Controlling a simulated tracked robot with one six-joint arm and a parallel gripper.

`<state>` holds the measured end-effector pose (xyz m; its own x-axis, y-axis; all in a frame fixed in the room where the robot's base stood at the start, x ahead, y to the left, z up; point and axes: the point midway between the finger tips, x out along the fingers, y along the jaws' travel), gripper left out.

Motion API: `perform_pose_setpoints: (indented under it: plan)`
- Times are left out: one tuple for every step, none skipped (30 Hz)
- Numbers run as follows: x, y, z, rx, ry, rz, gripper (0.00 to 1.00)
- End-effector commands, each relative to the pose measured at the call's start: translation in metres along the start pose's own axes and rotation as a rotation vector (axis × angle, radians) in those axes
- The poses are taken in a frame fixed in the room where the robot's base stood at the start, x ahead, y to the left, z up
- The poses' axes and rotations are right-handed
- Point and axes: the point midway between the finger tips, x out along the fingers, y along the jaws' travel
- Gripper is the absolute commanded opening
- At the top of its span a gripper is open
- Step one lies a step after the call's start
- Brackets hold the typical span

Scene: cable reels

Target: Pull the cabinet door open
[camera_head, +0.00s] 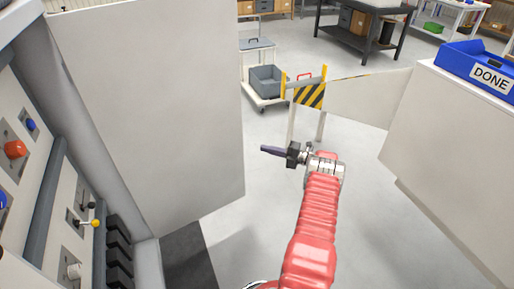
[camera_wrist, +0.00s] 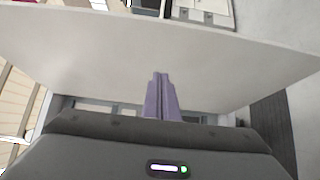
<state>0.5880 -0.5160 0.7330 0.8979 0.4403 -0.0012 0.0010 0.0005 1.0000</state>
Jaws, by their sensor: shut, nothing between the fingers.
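The cabinet door (camera_head: 150,110) is a large pale panel, standing swung out from the cabinet (camera_head: 150,262) at the left of the head view. Its handle is not in view. My gripper (camera_head: 264,149) is shut and empty, to the right of the door's free edge, its fingers pointing left towards it. A small gap of floor shows between fingertips and door in the head view; contact cannot be told. In the wrist view my purple fingers (camera_wrist: 160,78) lie together in front of a broad pale panel that appears to be the door (camera_wrist: 90,55).
A control panel with a red knob (camera_head: 14,149) and levers is at far left. A blue DONE bin (camera_head: 480,66) sits on a white counter (camera_head: 450,140) at right. A striped barrier (camera_head: 310,95) and a cart with a grey crate (camera_head: 268,80) stand behind. Floor near my arm is clear.

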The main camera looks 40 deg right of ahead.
Motion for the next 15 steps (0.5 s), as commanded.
perform_pose_setpoints:
  plan:
    - [-0.009, 0.000, 0.001, 0.000, -0.002, 0.001, 0.00]
    - [-0.012, 0.000, 0.000, 0.000, -0.001, 0.001, 0.00]
    - [-0.017, 0.000, 0.000, 0.000, -0.001, 0.001, 0.00]
    - [-0.019, 0.000, 0.000, 0.000, 0.000, 0.001, 0.00]
    - [-0.022, 0.000, 0.000, 0.000, 0.000, 0.001, 0.00]
    - [-0.025, 0.000, 0.000, 0.000, 0.000, 0.000, 0.00]
    - [-0.026, 0.000, 0.000, 0.000, 0.000, 0.000, 0.00]
    - [-0.027, -0.001, 0.000, 0.000, 0.001, 0.000, 0.00]
    - [-0.027, -0.001, 0.000, 0.000, 0.001, 0.000, 0.00]
    - [-0.028, -0.001, 0.000, 0.000, 0.002, 0.000, 0.00]
    - [-0.028, -0.001, 0.000, 0.000, 0.002, 0.000, 0.00]
    - [-0.028, -0.001, 0.000, 0.000, 0.002, 0.000, 0.00]
    - [-0.027, -0.001, 0.000, 0.000, 0.002, 0.000, 0.00]
    - [-0.027, -0.001, 0.000, 0.000, 0.002, 0.000, 0.00]
    - [-0.027, -0.001, 0.000, 0.000, 0.002, 0.000, 0.00]
